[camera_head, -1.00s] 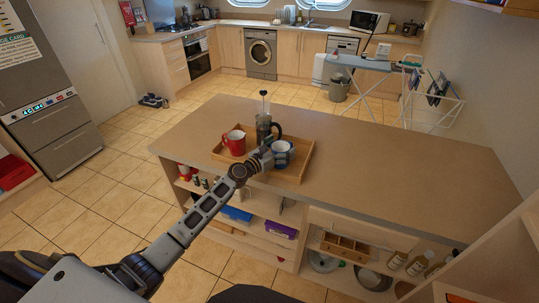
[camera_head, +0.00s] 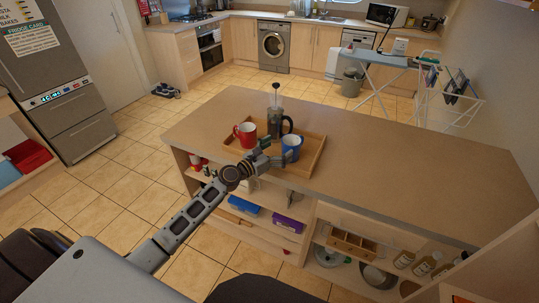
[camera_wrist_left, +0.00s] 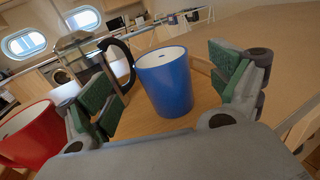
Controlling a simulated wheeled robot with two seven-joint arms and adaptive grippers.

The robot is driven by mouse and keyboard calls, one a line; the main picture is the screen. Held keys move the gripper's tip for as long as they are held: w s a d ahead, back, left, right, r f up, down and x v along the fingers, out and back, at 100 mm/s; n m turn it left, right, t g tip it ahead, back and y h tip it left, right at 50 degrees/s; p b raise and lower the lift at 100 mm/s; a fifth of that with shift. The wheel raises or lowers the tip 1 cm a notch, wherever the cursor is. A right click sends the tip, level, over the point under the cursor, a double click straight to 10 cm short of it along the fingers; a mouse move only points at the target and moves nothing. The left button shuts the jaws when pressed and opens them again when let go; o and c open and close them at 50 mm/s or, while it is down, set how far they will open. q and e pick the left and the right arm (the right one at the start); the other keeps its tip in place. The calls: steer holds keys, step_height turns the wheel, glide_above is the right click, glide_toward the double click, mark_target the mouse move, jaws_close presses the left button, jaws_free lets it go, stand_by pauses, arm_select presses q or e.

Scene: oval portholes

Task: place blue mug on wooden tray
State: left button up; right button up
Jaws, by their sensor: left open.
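The blue mug (camera_head: 292,148) stands upright on the right part of the wooden tray (camera_head: 313,161), which lies on the island counter. My left gripper (camera_head: 268,154) is open at the near left side of the mug. In the left wrist view, the blue mug (camera_wrist_left: 166,84) shows in the gap between the green-padded fingers of my left gripper (camera_wrist_left: 163,92), clear of both pads, with tray wood around its base. My right gripper is not in view.
A red mug (camera_head: 246,134) and a glass French press (camera_head: 276,121) share the tray, left of and behind the blue mug. The counter (camera_head: 400,174) is bare to the right. Open shelves hold boxes and bottles below.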

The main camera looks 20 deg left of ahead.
arm_select(q)
steer(key=shift+v, duration=2.25)
